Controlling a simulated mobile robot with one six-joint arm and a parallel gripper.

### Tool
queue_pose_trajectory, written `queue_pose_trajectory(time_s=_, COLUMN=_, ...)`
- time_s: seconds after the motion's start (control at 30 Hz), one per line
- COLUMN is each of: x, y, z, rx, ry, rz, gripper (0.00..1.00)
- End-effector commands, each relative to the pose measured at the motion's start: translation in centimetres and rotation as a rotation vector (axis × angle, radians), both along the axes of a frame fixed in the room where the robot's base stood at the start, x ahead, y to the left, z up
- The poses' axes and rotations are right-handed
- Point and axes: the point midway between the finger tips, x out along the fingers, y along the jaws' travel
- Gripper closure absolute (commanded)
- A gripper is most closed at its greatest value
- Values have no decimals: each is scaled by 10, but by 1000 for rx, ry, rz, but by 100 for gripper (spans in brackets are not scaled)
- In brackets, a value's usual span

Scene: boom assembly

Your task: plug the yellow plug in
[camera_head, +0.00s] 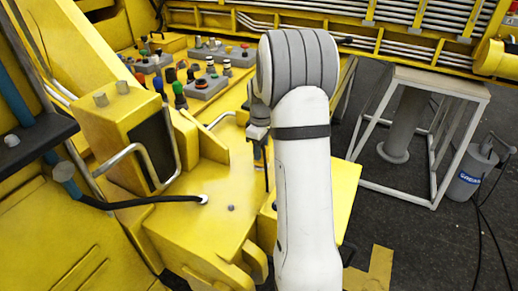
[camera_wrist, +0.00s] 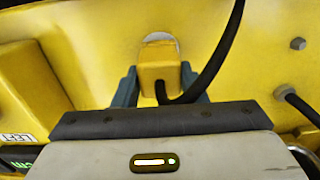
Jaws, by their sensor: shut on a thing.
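The yellow plug (camera_wrist: 155,66) sits between the two blue-grey fingers of my gripper (camera_wrist: 158,76) in the wrist view. My gripper is shut on it. A black cable (camera_wrist: 212,62) curves from the near end of the plug up and to the right. A pale round patch (camera_wrist: 161,38), perhaps a socket, shows at the plug's far end against the yellow surface. I cannot tell whether the plug touches it or has entered it. In the head view my white arm hides the plug and the gripper's fingers.
Another black cable (camera_head: 150,202) runs into a pale fitting on the yellow machine body (camera_head: 185,232). A bolt (camera_head: 231,208) stands near it. A metal loop handle (camera_head: 130,150) and a control panel (camera_head: 185,73) with several knobs lie left. A metal-framed stand (camera_head: 405,187) is right.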

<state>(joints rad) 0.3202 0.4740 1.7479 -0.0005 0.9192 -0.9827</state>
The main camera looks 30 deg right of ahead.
Motion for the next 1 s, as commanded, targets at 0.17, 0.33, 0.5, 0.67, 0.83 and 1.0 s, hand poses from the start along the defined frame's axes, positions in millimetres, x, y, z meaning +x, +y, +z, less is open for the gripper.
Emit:
queue_pose_trajectory(time_s=0.17, x=0, y=0, z=1, rx=0, ry=0, rz=0, gripper=89)
queue_pose_trajectory(time_s=0.33, x=0, y=0, z=1, rx=0, ry=0, rz=-1, gripper=89)
queue_pose_trajectory(time_s=0.5, x=0, y=0, z=0, rx=0, ry=0, rz=-1, gripper=89)
queue_pose_trajectory(time_s=0.67, x=0, y=-1, z=-2, rx=0, ry=0, rz=-1, gripper=89)
queue_pose_trajectory(time_s=0.83, x=0, y=-1, z=-6, rx=-1, ry=-1, rz=-1, gripper=89)
queue_pose_trajectory(time_s=1.0, x=0, y=-1, z=-9, rx=-1, ry=-1, rz=-1, gripper=89)
